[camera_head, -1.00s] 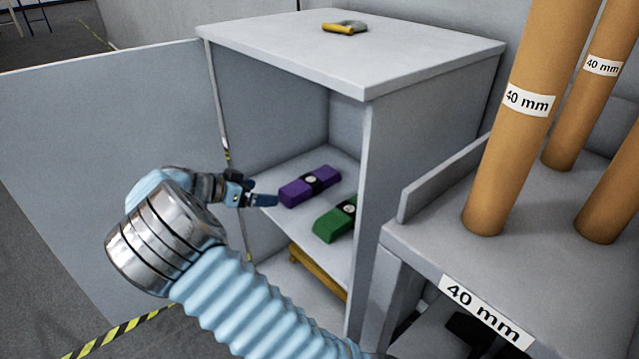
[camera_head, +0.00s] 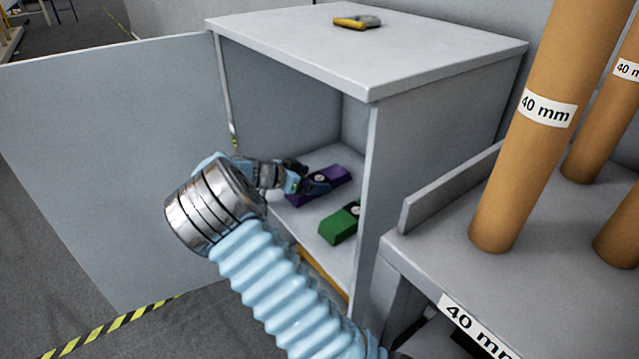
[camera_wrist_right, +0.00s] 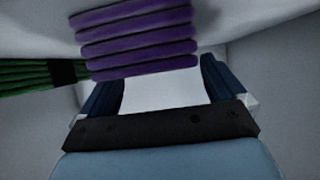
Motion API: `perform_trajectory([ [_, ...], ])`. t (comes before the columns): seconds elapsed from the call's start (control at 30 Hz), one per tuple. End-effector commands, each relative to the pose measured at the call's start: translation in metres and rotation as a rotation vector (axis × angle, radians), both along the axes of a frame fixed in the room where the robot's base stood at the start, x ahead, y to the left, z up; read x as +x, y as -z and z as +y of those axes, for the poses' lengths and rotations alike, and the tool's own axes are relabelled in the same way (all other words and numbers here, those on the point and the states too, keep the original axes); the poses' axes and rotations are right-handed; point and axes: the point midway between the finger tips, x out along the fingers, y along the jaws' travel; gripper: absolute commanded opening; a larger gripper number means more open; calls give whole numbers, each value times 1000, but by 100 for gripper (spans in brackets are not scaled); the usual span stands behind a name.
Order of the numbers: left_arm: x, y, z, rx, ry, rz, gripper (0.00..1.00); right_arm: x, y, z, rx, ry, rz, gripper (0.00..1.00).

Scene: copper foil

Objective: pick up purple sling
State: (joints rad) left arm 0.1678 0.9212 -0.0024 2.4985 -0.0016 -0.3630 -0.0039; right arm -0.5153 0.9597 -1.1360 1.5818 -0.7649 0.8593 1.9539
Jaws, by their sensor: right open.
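The purple sling (camera_head: 334,174) is a folded bundle with a dark band, lying on the cabinet's middle shelf. In the right wrist view the purple sling (camera_wrist_right: 138,42) shows as stacked folds ahead of the fingers. My right gripper (camera_head: 318,186) reaches into the cabinet and covers part of the sling in the head view. In the wrist view my right gripper (camera_wrist_right: 160,80) has its two dark blue fingers apart, with the lower edge of the sling near the gap between them. Whether they touch it I cannot tell. My left gripper is not in view.
A green sling (camera_head: 338,224) lies beside the purple one, nearer the front. The cabinet's right side wall (camera_head: 415,150) and open door (camera_head: 110,150) flank the opening. A yellow-handled object (camera_head: 357,22) lies on top. Brown tubes (camera_head: 530,130) stand on the right bench.

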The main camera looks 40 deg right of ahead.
Motion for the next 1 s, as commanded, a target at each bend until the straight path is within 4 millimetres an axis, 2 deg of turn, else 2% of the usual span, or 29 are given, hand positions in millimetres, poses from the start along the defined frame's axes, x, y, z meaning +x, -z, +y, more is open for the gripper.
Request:
perform_trajectory([
  [0.13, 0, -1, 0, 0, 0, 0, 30, -2, 8, -15, -1, 0, 1, 97],
  [0.37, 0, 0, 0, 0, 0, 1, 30, -2, 10, -18, 0, -1, 0, 97],
  [0.47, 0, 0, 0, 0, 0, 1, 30, -2, 10, -18, 0, -1, 0, 85],
  [0.83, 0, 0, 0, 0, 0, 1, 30, -1, 10, -17, 0, -1, 0, 28],
  [1.0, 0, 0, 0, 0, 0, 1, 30, -1, 9, -17, -1, -1, 0, 27],
])
